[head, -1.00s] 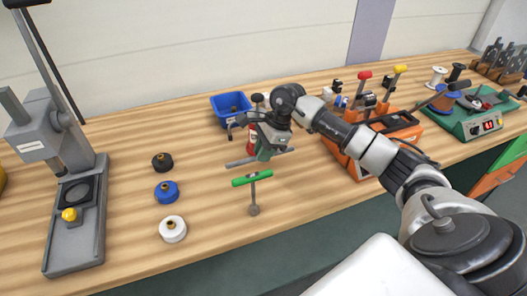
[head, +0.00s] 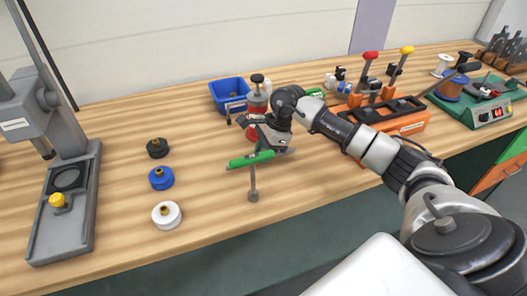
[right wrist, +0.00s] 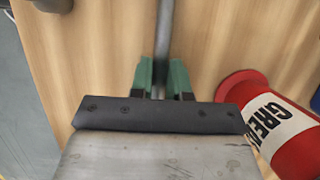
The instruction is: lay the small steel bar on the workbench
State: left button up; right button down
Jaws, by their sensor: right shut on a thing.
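The bar runs away from between the fingers to the top of that view. My left gripper is not in view.
A red grease container (head: 258,98) stands close behind the gripper, with a blue bin (head: 229,92) beside it. Black, blue and white knobs (head: 166,215) stand left. An orange fixture (head: 400,122) is right. Bare wood lies between the knobs and the green-handled tool.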

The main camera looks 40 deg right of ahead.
jog(key=c, duration=1)
grip_release()
jog(key=b+v, duration=0.1)
jog(key=v, duration=1)
